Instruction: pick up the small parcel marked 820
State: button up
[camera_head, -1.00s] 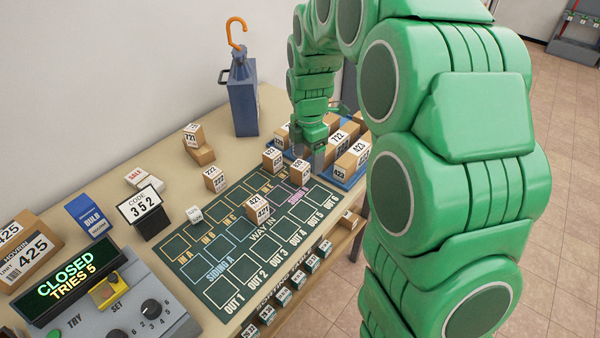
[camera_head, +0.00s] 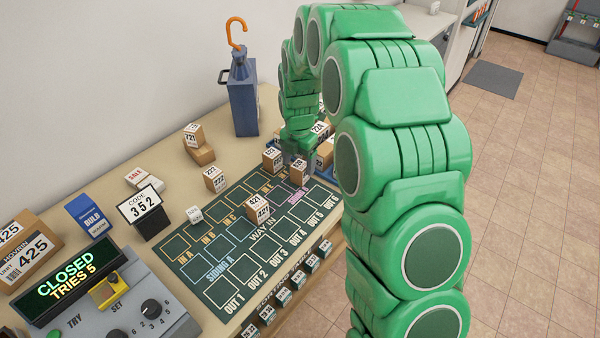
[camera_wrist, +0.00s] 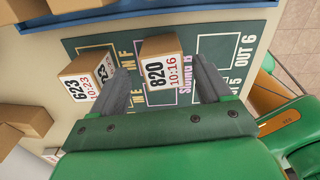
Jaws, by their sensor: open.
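The small parcel marked 820 (camera_wrist: 157,72) is a brown box with a white label. In the wrist view it sits on the dark green mat, on the siding B square, between my gripper's two spread fingers. My gripper (camera_wrist: 163,66) is open, with visible gaps beside the box. In the head view the parcel (camera_head: 299,173) stands near the mat's far end, with my gripper (camera_head: 298,152) just behind it. How far the fingers reach down its sides is hard to tell.
Parcel 623 (camera_wrist: 80,82) stands close outside the left finger in the wrist view. Parcel 421 (camera_head: 258,208) stands on the green mat (camera_head: 222,291). A blue tray (camera_wrist: 215,5) with parcels is beyond the mat, mostly hidden by my arm in the head view.

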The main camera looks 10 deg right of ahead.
aim_at(300, 164)
jog(key=f, duration=0.4)
jog(key=shift+d+f, duration=0.2)
jog(key=shift+f, duration=0.1)
jog(key=shift+s, duration=0.1)
jog(key=c, duration=1.1)
jog(key=shift+r, duration=0.1)
jog(key=shift+r, duration=0.6)
notch_tip(300, 164, up, 2)
jog(key=shift+s+r, duration=0.1)
jog(key=s+d+r, duration=0.1)
jog(key=s+r, duration=0.8)
jog(key=s, duration=0.4)
jog(key=shift+s+d+r, duration=0.25)
jog(key=shift+s+d, duration=0.05)
jog(key=shift+s, duration=0.05)
